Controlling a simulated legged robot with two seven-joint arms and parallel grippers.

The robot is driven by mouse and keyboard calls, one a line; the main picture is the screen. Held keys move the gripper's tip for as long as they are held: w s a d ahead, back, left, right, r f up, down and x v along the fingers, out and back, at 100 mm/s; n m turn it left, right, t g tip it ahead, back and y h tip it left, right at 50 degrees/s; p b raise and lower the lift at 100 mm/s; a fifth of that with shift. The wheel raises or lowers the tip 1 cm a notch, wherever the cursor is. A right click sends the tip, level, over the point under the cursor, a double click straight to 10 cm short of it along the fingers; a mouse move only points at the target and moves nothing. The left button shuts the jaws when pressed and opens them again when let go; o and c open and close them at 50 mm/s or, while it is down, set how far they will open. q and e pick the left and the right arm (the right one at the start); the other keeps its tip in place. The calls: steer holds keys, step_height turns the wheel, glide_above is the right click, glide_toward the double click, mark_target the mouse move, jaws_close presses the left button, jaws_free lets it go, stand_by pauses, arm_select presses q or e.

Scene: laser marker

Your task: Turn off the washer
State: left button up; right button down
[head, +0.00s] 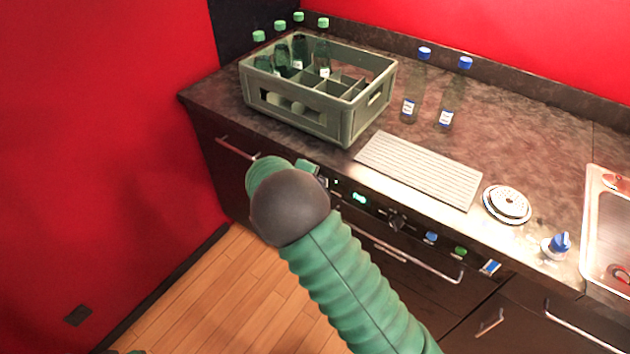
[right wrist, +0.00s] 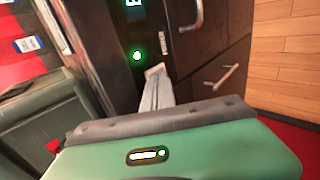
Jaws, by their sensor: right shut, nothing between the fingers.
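The washer (head: 378,211) is built in under the counter. Its dark front panel has a green-lit display (head: 359,198), a round knob (head: 397,222) and coloured tags. My right arm reaches up from the bottom of the head view, and its forearm and wrist hide the panel's left end. My right gripper (head: 323,181) is at that left end, mostly hidden there. In the right wrist view the gripper (right wrist: 155,72) is shut and empty, its tips close beside a round green-lit button (right wrist: 137,56). I cannot tell if they touch the panel. My left gripper is out of view.
A green crate (head: 345,116) with bottles stands on the counter, above the washer's left end. Two blue-capped bottles (head: 410,106), a ribbed drain board (head: 420,168), stacked plates (head: 507,204) and a sink (head: 607,225) are to the right. Handles (head: 400,262) stick out below the panel.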

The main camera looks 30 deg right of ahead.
steer(key=shift+d+r, duration=0.2)
steer(key=shift+r, duration=0.75)
